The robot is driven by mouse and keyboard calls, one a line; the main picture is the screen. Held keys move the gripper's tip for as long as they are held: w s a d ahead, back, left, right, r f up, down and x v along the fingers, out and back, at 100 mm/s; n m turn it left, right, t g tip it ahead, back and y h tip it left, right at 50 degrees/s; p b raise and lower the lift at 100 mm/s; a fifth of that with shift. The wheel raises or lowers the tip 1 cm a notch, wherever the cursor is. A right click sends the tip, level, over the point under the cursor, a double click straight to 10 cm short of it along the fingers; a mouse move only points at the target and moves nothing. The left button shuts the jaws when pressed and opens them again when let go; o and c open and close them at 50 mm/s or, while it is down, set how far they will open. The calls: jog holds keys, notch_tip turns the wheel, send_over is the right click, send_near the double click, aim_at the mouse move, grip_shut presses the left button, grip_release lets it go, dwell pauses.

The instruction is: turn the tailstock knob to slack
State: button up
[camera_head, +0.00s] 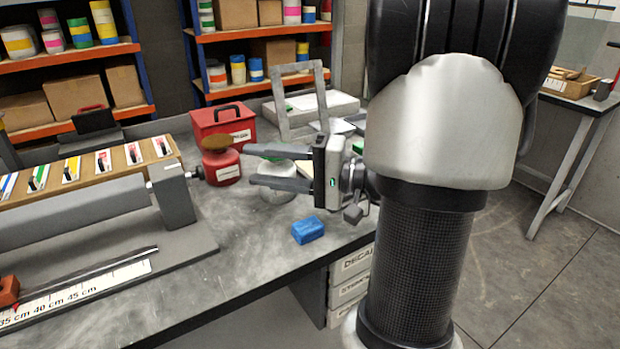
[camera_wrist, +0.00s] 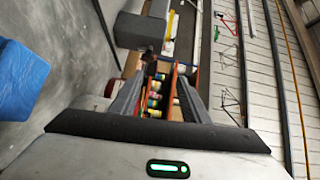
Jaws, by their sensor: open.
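The tailstock (camera_head: 174,198) is a grey upright block on the bench at the left, at the end of a long grey bar. Its small dark knob (camera_head: 198,174) sticks out of the right side. My gripper (camera_head: 249,165) is open and empty, its two fingers pointing left towards the knob. The fingertips appear to stop short of the knob, apart from it. In the wrist view the grey tailstock (camera_wrist: 140,31) is at the top, and the dark knob (camera_wrist: 150,62) shows ahead of the gap between my fingers (camera_wrist: 160,80).
A red container (camera_head: 222,170) with a brown rounded top stands close beyond the knob. A red case (camera_head: 222,123) is behind it. A pale jar (camera_head: 277,192) stands by my fingers. A blue block (camera_head: 308,230) lies near the bench edge. The bench front is mostly clear.

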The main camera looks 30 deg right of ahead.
jog(key=shift+f+v, duration=0.3)
jog(key=shift+v, duration=1.1)
jog(key=shift+f+v, duration=0.3)
jog(key=shift+v, duration=1.1)
jog(key=shift+f+v, duration=0.3)
jog(key=shift+v, duration=1.15)
jog(key=shift+w+d+r, duration=0.1)
jog(key=shift+w+r, duration=0.05)
jog(key=w+a+r+m+g+h+p, duration=0.25)
jog(key=w+r+m+g+p, duration=0.95)
jog(key=p, duration=0.9)
jog(key=n+b, duration=0.1)
jog(key=n, duration=0.1)
send_near(197, 174)
jog(key=w+x, duration=0.1)
jog(key=x, duration=0.6)
jog(key=shift+d+f+g+h, duration=0.2)
jog(key=shift+f+g+h, duration=0.1)
jog(key=shift+g+h, duration=0.15)
